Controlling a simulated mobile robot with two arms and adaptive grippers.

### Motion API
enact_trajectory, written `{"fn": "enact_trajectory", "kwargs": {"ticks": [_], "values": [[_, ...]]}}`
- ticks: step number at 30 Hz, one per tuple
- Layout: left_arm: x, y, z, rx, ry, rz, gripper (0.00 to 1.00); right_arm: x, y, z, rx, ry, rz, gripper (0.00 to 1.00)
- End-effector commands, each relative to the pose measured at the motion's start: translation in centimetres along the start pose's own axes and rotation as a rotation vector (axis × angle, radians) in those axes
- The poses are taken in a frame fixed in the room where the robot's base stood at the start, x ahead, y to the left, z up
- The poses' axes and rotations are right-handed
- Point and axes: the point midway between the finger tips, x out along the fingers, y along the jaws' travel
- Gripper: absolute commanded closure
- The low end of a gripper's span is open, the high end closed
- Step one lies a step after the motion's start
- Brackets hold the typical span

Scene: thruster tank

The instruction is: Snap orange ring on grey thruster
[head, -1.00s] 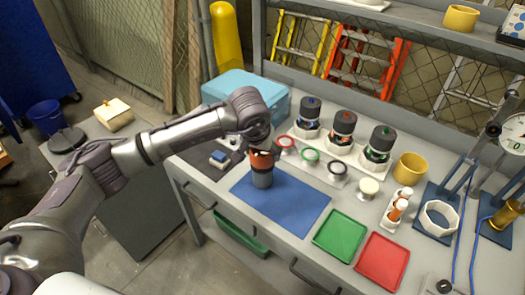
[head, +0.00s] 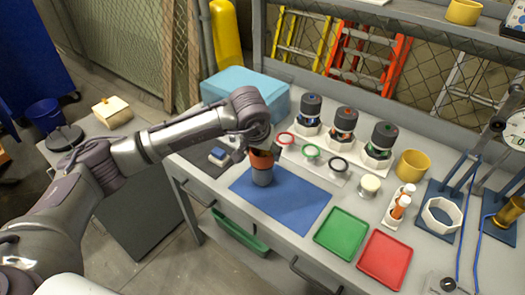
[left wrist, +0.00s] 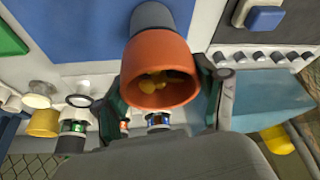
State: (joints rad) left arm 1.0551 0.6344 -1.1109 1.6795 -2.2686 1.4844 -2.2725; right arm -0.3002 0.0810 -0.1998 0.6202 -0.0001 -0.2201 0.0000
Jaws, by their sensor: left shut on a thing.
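The grey thruster (head: 262,178) stands upright on the blue mat (head: 292,205). The orange ring (head: 262,160) sits at its upper end. In the left wrist view the ring (left wrist: 150,52) is a wide orange collar against the grey body (left wrist: 165,15), with yellow parts showing inside its opening. I cannot tell whether it is fully seated. My left gripper (head: 261,152) is shut on the orange ring, with a dark finger on each side of it. My right gripper is not in view.
Three dark-capped thrusters (head: 344,119) stand behind the mat. A green tray (head: 341,233) and a red tray (head: 383,260) lie at the right. A light-blue box (head: 245,92) stands behind my left arm.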

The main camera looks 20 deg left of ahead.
Motion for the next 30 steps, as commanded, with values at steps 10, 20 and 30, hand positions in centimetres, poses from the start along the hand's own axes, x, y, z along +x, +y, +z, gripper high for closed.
{"fn": "enact_trajectory", "kwargs": {"ticks": [10,20,30], "values": [[0.0,0.0,0.0,0.0,0.0,0.0,0.0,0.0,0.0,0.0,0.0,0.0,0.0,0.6],[-0.1,0.0,0.0,0.0,0.0,0.0,0.0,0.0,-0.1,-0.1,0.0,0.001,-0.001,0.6],[-5.2,0.0,-0.2,0.001,0.007,0.001,0.0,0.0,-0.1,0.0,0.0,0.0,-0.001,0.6]]}}
